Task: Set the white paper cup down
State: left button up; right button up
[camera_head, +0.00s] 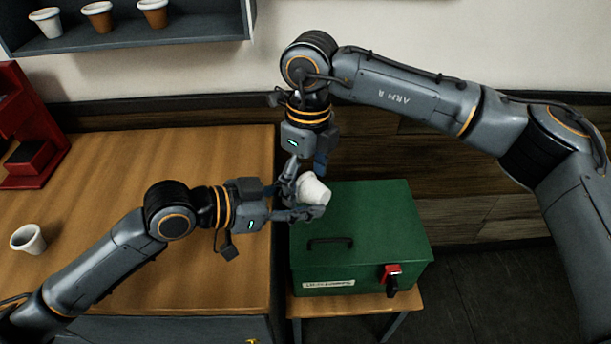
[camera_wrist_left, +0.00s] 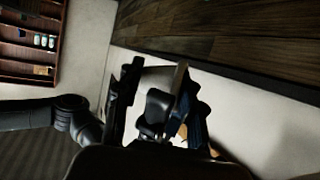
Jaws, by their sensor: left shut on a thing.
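The white paper cup (camera_head: 313,190) is tilted and held above the green box in the head view. My left gripper (camera_head: 308,203) comes in from the left and is shut on it. In the left wrist view a pale part of the cup (camera_wrist_left: 157,76) shows between the dark fingers, mostly hidden by them. My right gripper (camera_head: 292,178) comes down from above, its fingers close beside the cup's left side. I cannot tell whether it touches the cup or how far its fingers are apart.
The green box (camera_head: 375,220) with a handle and red latch stands on a small wooden stand (camera_head: 345,305). The wooden table (camera_head: 130,200) is largely clear, with another white cup (camera_head: 28,239) and a red machine (camera_head: 25,130) at left. A wall shelf (camera_head: 200,30) holds several cups.

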jog(key=c, duration=1)
pick_arm(q)
jog(key=o, duration=1)
jog(key=shift+c, duration=0.2)
pick_arm(e)
jog(key=shift+o, duration=0.2)
pick_arm(q)
jog(key=shift+a, duration=0.1)
